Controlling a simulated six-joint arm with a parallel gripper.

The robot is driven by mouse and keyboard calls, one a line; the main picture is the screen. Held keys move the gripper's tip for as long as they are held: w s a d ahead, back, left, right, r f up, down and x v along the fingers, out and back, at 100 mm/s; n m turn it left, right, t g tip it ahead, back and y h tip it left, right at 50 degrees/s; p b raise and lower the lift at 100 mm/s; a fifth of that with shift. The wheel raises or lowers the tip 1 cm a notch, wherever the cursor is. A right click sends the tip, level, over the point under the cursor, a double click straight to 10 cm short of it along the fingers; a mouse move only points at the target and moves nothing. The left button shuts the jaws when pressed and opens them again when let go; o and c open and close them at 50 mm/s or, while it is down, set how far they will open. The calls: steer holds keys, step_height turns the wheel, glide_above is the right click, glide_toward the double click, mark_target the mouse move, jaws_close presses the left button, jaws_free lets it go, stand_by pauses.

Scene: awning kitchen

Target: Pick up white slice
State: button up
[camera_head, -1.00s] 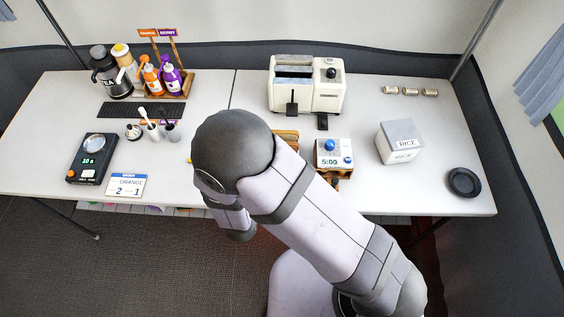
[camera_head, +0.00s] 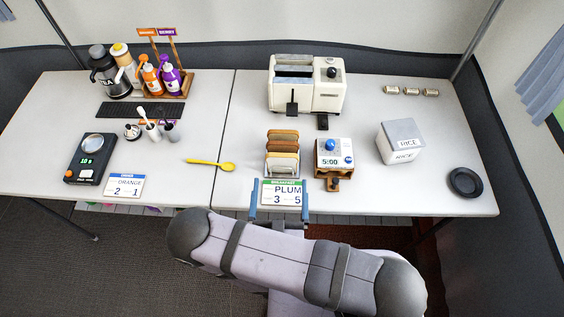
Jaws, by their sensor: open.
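Several bread slices (camera_head: 283,135) stand upright in a row in a small rack near the front middle of the table. The back slices are brown and the ones nearer the front are paler. A pale, whitish slice (camera_head: 282,158) is toward the front of the row; its edge against the rack is hard to make out. My gripper (camera_head: 281,184) is at the table's front edge, just in front of the rack. Its two blue fingers are spread wide, one on each side of the PLUM card, with no slice between them.
The PLUM card (camera_head: 284,198) stands in front of the rack. A 5:00 timer (camera_head: 330,159) is close on the right, and a yellow spoon (camera_head: 211,163) lies to the left. A white toaster (camera_head: 306,88) stands behind. A RICE box (camera_head: 401,142) is farther right.

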mark_target(282, 162)
steer(key=shift+w+p, duration=0.3)
steer(key=shift+w, duration=0.65)
steer(key=shift+w, duration=0.15)
steer(key=shift+w+d+r+p, duration=0.1)
steer(key=shift+w+r+p, duration=0.1)
steer(key=shift+w+p, duration=0.4)
steer(key=shift+w+f+p, duration=0.1)
steer(key=shift+w+p, duration=0.6)
steer(key=shift+w, duration=1.15)
steer(key=c, duration=0.9)
